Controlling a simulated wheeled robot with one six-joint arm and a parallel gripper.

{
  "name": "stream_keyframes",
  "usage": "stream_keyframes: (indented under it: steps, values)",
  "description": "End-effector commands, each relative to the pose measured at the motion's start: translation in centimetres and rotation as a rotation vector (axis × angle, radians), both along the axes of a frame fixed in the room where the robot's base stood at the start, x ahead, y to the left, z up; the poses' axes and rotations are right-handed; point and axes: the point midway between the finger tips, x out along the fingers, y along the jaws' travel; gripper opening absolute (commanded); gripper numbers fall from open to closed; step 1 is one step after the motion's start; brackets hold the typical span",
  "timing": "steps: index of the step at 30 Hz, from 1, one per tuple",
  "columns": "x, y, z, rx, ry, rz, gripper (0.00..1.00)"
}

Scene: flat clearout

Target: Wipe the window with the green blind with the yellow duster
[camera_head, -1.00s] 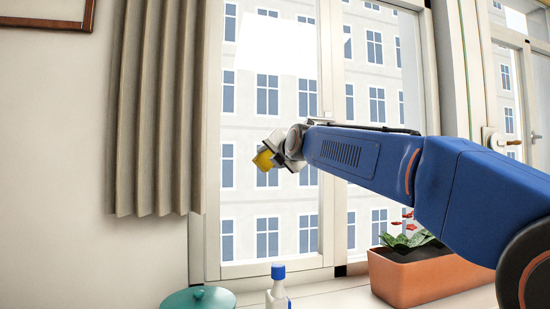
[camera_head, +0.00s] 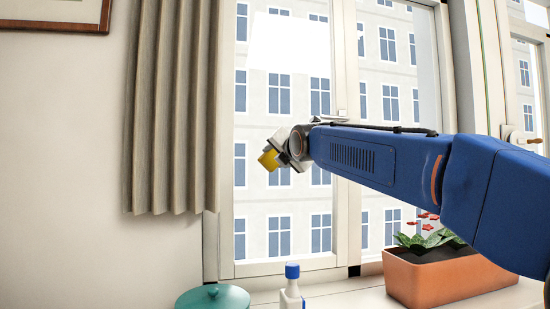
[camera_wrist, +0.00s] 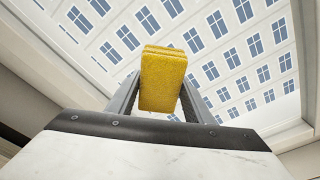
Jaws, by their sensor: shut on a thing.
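My gripper (camera_head: 276,157) is shut on the yellow duster (camera_head: 268,160), a spongy block that also shows upright between the fingers in the wrist view (camera_wrist: 163,80). I hold it in front of the left pane of a window (camera_head: 285,215) with a pale frame. I cannot tell whether the duster touches the glass. A bright white patch (camera_head: 288,45) shows high on this pane. A grey-beige pleated curtain (camera_head: 172,110) hangs at this window's left side. No green blind is in view.
On the sill below stand a teal lidded pot (camera_head: 213,298), a white bottle with a blue cap (camera_head: 291,290) and a terracotta planter (camera_head: 435,277) with red flowers under my arm. Another window (camera_head: 525,75) is at the right edge. A picture frame (camera_head: 75,18) hangs upper left.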

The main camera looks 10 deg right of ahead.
Motion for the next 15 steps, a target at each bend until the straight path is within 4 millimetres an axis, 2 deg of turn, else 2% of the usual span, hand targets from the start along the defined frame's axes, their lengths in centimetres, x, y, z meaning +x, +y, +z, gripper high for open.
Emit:
stream_keyframes:
  steps: [15]
  values:
    - [-4.2,0.0,0.1,0.0,-0.002,0.001,0.26]
